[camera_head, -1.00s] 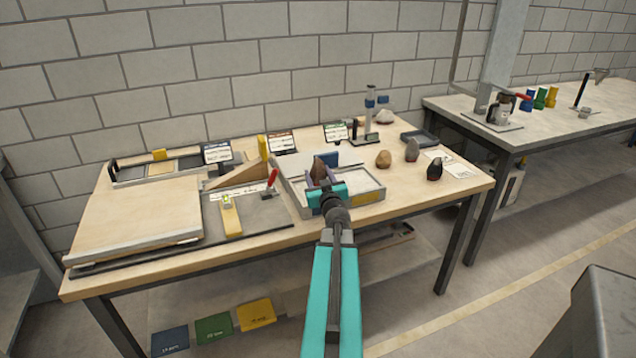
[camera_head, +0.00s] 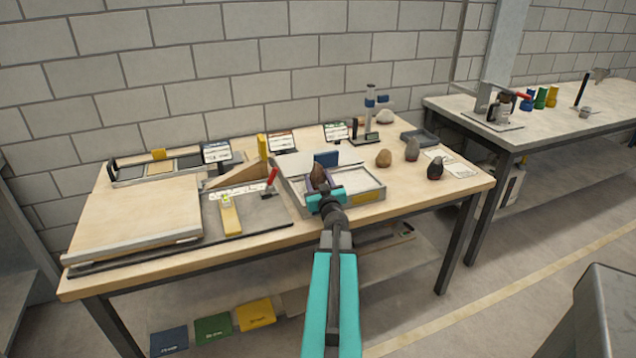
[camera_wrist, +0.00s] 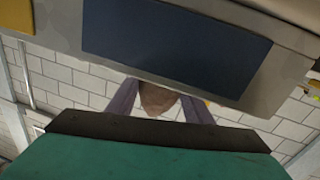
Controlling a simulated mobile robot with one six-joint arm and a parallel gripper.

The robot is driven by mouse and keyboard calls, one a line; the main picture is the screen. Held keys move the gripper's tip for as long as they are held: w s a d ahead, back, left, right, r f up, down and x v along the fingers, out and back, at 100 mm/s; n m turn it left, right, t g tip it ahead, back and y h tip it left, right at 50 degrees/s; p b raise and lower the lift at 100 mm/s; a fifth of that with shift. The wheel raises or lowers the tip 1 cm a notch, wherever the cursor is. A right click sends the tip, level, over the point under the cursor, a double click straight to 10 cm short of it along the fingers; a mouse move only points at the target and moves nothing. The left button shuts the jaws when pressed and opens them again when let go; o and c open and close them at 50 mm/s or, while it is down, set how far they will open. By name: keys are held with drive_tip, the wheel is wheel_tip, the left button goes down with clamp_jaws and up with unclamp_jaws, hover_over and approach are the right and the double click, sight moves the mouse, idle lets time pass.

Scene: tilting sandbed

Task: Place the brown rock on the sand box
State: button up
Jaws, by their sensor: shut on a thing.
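The brown rock (camera_head: 319,176) is held upright in my gripper (camera_head: 320,183), over the left part of the sand box (camera_head: 368,196). The sand box is a shallow grey tray with pale sand and a yellow label on its front. In the wrist view the rock (camera_wrist: 158,98) sits between the two purple fingers of my gripper (camera_wrist: 160,105), which are shut on it. The gripper hides the rock's lower part, so I cannot tell whether it touches the sand.
A tan rock (camera_head: 383,158), a grey rock (camera_head: 412,149) and a dark rock (camera_head: 435,168) stand to the right of the box. A red-handled tool (camera_head: 271,182) lies to the left.

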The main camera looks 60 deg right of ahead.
sight(319, 182)
drive_tip(key=shift+f, duration=0.3)
drive_tip(key=o, duration=1.5)
drive_tip(key=shift+r, duration=0.2)
drive_tip(key=shift+v, duration=3.2)
drive_tip(key=shift+s+a+r+p, duration=0.1)
drive_tip(key=shift+a+p, duration=0.05)
drive_tip(key=shift+p, duration=0.25)
drive_tip(key=p+v, duration=0.2)
drive_tip(key=p, duration=0.1)
drive_tip(key=shift+s+a, duration=0.2)
drive_tip(key=shift+s, duration=0.05)
drive_tip(key=shift+p, duration=0.65)
drive_tip(key=s+a+p, duration=0.1)
drive_tip(key=p, duration=0.3)
